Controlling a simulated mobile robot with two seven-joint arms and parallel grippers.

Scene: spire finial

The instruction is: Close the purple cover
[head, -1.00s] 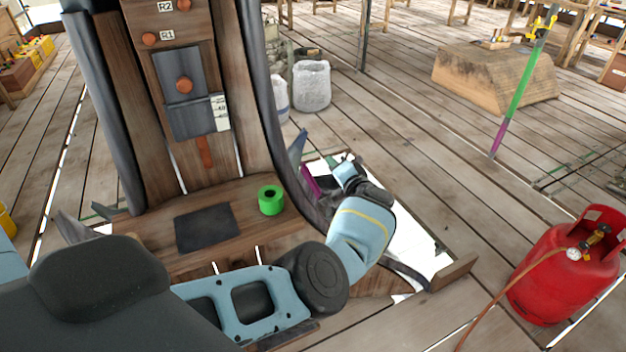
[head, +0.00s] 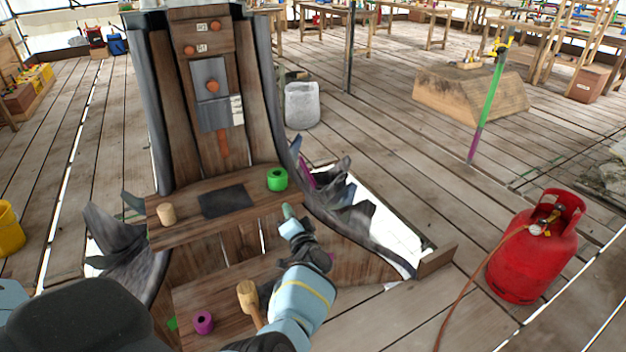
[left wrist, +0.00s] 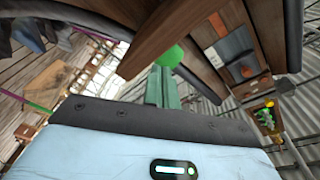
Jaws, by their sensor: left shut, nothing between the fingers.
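A thin purple panel (head: 308,174), possibly the purple cover, shows at the right side of the wooden spire, partly hidden by dark curved pieces. I cannot tell whether it is open or closed. A purple ring-shaped piece (head: 203,322) lies on the lower wooden step. My left gripper (head: 287,211) is shut and empty, just below the green ring (head: 277,179) on the upper shelf. In the left wrist view, its closed green fingers (left wrist: 165,84) point toward the green ring (left wrist: 170,56); contact is unclear. My right gripper is not in view.
A wooden mallet (head: 247,298) stands left of my left forearm. A wooden cylinder (head: 167,214) and a dark plate (head: 225,201) are on the shelf (head: 190,232). A red gas cylinder (head: 535,255) with a hose stands at right. Open floor lies between.

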